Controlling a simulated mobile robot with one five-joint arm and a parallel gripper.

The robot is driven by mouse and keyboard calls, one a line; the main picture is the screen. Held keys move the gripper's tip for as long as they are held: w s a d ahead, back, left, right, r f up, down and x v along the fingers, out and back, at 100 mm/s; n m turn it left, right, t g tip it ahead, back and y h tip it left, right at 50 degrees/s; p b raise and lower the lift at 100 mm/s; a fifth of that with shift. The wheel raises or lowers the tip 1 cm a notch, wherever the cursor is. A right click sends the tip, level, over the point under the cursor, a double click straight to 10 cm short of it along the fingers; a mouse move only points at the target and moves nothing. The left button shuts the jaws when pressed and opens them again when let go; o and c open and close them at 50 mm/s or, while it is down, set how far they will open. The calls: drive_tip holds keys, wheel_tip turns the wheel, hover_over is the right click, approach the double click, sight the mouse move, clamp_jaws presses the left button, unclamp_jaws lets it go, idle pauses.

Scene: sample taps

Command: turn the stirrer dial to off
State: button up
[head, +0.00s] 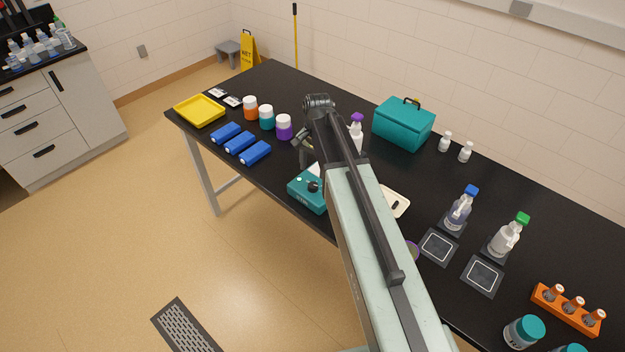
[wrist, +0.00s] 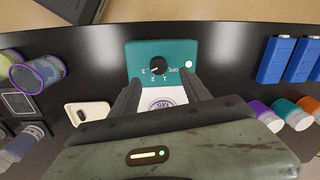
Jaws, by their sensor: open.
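The teal stirrer (head: 308,191) sits near the table's front edge, partly hidden by my arm in the head view. In the wrist view, the stirrer (wrist: 140,52) has a round black dial (wrist: 158,65) with marks 3, 2, 1 and OFF along its lower side. The dial's pale pointer mark seems to face lower left, towards 3 or 2; its exact setting is hard to tell. OFF is at the dial's right. My gripper (wrist: 161,78) is open, with one finger on each side below the dial. The fingers appear apart from the dial.
Blue boxes (head: 240,142) lie left of the stirrer, with lidded jars (head: 267,117) behind them. A cream tray (head: 398,203) lies close on the right. A teal case (head: 404,123) stands behind. Bottles and dark pads (head: 438,247) are farther right.

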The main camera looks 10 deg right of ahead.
sight(314, 184)
drive_tip(key=f+b, duration=0.7)
drive_tip(key=f, duration=0.1)
drive_tip(key=shift+w+d+b, duration=0.15)
drive_tip(key=shift+w+b, duration=0.1)
drive_tip(key=shift+b, duration=0.1)
clamp_jaws()
